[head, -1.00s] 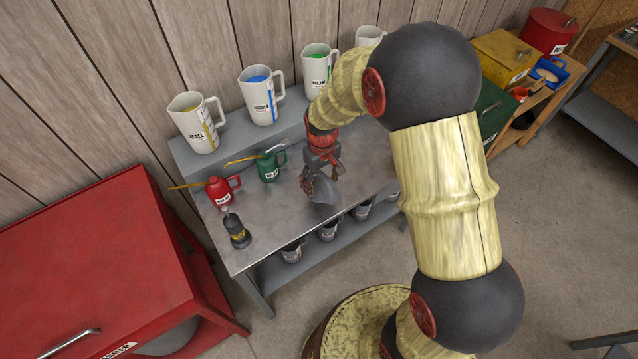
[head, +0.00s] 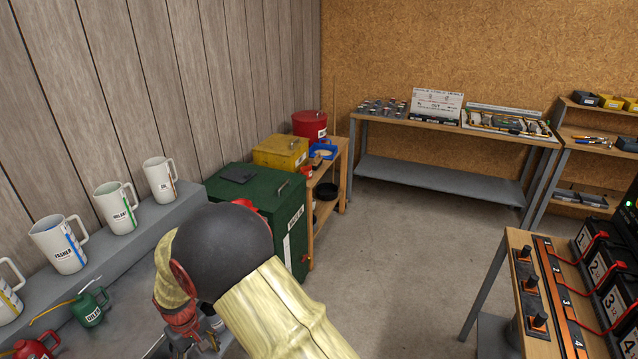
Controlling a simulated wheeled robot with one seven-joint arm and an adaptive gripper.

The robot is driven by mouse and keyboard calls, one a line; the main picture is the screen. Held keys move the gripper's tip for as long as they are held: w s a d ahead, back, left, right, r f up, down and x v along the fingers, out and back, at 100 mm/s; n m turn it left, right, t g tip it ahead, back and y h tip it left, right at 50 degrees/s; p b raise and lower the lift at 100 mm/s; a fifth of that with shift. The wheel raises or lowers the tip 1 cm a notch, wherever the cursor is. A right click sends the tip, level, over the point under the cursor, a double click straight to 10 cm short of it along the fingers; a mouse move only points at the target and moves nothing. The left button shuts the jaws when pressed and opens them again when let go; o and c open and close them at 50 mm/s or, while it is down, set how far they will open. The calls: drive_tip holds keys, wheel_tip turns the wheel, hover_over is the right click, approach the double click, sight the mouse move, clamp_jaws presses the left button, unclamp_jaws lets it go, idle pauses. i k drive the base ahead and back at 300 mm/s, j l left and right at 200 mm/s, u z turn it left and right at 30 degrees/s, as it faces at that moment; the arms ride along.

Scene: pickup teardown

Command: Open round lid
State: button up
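A red round can (head: 310,128) with a flat round lid stands at the far end of the wooden shelf by the wall corner. Its lid looks shut, and a pale label is on its side. My gripper (head: 208,341) is low in the head view, over the metal bench and mostly hidden behind my own arm. It is well apart from the red can, nearer to me and to the left. Its fingers are too hidden to tell whether they are open or shut.
A green cabinet (head: 262,207) and a yellow box (head: 281,151) stand between my arm and the red can. A blue bin (head: 322,150) sits beside them. Several jugs, one a white jug (head: 115,207), line the bench. The concrete floor (head: 400,240) is clear.

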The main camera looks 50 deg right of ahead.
sight(306, 116)
drive_tip(key=i, duration=0.7)
drive_tip(key=i+z, duration=0.1)
drive_tip(key=z, duration=0.35)
drive_tip(key=i+z, duration=0.1)
drive_tip(key=z, duration=1.2)
